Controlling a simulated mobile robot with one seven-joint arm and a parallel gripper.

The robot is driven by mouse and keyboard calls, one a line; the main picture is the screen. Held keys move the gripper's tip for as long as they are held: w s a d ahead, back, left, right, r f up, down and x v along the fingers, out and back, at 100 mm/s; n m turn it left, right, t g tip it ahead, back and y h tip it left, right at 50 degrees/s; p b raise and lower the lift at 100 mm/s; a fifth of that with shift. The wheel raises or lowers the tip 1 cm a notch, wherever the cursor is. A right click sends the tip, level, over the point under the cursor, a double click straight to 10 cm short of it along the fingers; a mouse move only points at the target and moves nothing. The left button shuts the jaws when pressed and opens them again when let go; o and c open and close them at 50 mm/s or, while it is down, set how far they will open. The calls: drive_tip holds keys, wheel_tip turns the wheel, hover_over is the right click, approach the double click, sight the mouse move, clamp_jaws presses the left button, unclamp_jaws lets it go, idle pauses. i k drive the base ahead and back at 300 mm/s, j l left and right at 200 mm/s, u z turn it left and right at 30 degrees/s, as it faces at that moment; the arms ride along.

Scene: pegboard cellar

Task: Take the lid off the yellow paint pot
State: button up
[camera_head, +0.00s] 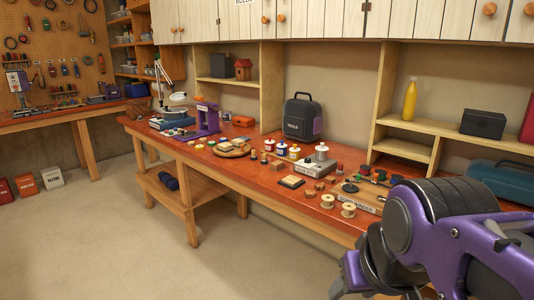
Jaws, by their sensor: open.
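Several small white paint pots stand in a row on the red-topped workbench (240,170), in the middle of the head view. The one at the right of the row, with a yellowish band, looks like the yellow paint pot (294,153). Its lid seems to be on, but it is too small to be certain. A blue-banded pot (282,149) and a red-banded pot (269,144) stand to its left. My gripper (348,280) is low at the right, in front of the bench and well apart from the pots. It is open; its fingertips are partly hidden.
Right of the pots is a grey device with a round top (318,162). Wooden spools (327,201) and small blocks lie in front. A dark case (301,117) stands behind. A purple stand (207,120) is further left. The floor (130,240) before the bench is clear.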

sight(295, 149)
drive_tip(key=i+l+u, duration=0.1)
drive_tip(key=i+u, duration=0.3)
drive_tip(key=i, duration=0.45)
drive_tip(key=i+j+u, duration=0.1)
drive_tip(key=i+u, duration=0.75)
drive_tip(key=i+z, duration=0.1)
drive_tip(key=z, duration=0.25)
drive_tip(key=i+z, duration=0.1)
drive_tip(key=z, duration=0.3)
drive_tip(key=i+j+z, duration=0.1)
drive_tip(key=z, duration=0.25)
